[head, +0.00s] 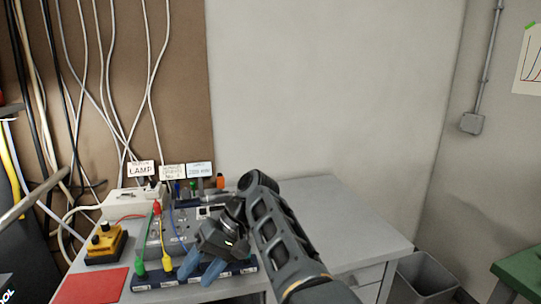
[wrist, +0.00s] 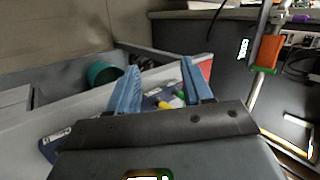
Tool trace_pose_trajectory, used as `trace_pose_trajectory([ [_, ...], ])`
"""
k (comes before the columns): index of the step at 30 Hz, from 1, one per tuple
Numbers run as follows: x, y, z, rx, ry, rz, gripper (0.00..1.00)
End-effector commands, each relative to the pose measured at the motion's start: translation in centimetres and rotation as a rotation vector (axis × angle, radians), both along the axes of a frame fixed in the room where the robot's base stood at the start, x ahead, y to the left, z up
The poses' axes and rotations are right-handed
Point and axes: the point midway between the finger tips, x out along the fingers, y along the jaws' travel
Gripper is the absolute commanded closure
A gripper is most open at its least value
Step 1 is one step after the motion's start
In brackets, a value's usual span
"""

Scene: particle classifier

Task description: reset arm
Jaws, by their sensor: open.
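My arm reaches in from the bottom right of the head view and bends down over the left part of a grey table (head: 335,215). My gripper (head: 200,271) is at its end, with two blue fingers pointing down and toward the front of the table. In the wrist view the blue fingers of my gripper (wrist: 160,84) stand well apart with nothing held between them. The gripper hangs close above a dark blue strip (head: 165,280) at the table's front edge. Whether it touches the strip cannot be told.
A yellow box (head: 105,244) and a red sheet (head: 92,286) lie left of the gripper. Green (head: 139,254) and yellow (head: 167,262) clips with cables are close by. The table's right part is clear. A grey bin (head: 424,278) stands right of the table.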

Motion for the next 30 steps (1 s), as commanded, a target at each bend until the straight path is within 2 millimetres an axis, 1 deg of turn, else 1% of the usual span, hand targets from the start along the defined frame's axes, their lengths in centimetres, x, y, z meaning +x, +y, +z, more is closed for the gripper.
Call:
trace_pose_trajectory([
  [4, -0.1, -0.7, -2.1, -0.007, -0.018, -0.033, 0.5],
  [8, -0.3, -1.6, -4.5, -0.015, -0.041, -0.073, 0.5],
  [14, -0.9, -3.8, -9.4, -0.035, -0.092, -0.155, 0.5],
  [17, -1.6, -5.5, -12.8, -0.051, -0.129, -0.211, 0.5],
  [18, -2.1, -6.4, -14.3, -0.059, -0.149, -0.238, 0.5],
  [20, -2.9, -7.9, -16.7, -0.071, -0.183, -0.283, 0.5],
  [21, -3.5, -9.0, -18.2, -0.081, -0.207, -0.311, 0.5],
  [23, -4.6, -10.5, -20.3, -0.094, -0.244, -0.354, 0.5],
  [24, -5.3, -11.6, -21.5, -0.104, -0.269, -0.38, 0.5],
  [26, -6.5, -13.2, -23.3, -0.117, -0.307, -0.42, 0.5],
  [27, -7.4, -14.2, -24.3, -0.128, -0.333, -0.444, 0.5],
  [29, -8.9, -15.8, -25.7, -0.141, -0.373, -0.48, 0.5],
  [30, -9.9, -16.9, -26.5, -0.151, -0.399, -0.502, 0.5],
])
